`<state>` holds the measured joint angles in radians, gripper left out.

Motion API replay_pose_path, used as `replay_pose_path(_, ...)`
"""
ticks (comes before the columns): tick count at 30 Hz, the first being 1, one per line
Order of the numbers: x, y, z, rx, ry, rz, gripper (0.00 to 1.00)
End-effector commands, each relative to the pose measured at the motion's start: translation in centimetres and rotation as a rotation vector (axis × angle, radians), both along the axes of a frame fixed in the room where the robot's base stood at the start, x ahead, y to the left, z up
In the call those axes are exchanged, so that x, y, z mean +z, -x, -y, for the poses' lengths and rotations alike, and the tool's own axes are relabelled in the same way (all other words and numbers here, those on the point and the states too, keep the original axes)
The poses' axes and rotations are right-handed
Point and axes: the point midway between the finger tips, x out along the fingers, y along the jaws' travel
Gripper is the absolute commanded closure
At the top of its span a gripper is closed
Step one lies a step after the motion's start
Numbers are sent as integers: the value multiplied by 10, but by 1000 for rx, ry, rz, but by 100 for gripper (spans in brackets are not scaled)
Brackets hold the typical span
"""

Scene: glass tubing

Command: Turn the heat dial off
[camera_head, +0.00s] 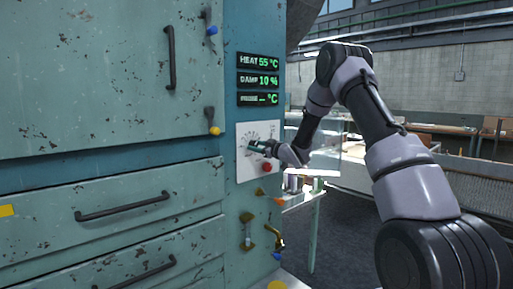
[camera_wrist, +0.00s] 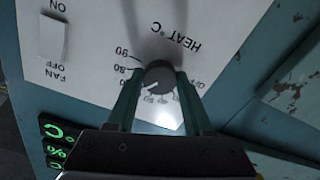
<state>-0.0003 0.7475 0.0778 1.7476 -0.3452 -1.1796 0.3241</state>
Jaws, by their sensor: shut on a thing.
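The heat dial (camera_wrist: 158,78) is a dark round knob with a white pointer mark on a white panel printed "HEAT °C", seen upside down in the wrist view. My gripper (camera_wrist: 160,88) has its two green fingers on either side of the dial and is shut on it. The pointer is toward the lower left of the wrist picture; the number beside it is hard to read. In the head view my gripper (camera_head: 259,147) reaches the white panel (camera_head: 244,169), and hides most of the dial there.
A fan switch (camera_wrist: 53,38) marked ON and OFF sits on the same panel. A red button (camera_head: 267,168) is just below my gripper. The display (camera_head: 259,62) above reads HEAT 55 °C and DAMP 10 %. Cabinet handles (camera_head: 170,57) and small valves (camera_head: 247,232) stick out nearby.

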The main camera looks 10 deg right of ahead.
Motion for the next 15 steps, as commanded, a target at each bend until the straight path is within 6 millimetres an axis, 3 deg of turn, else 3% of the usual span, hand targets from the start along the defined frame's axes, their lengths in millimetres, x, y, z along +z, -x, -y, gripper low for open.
replay_pose_path(15,0,0,0,1,387,269,100)
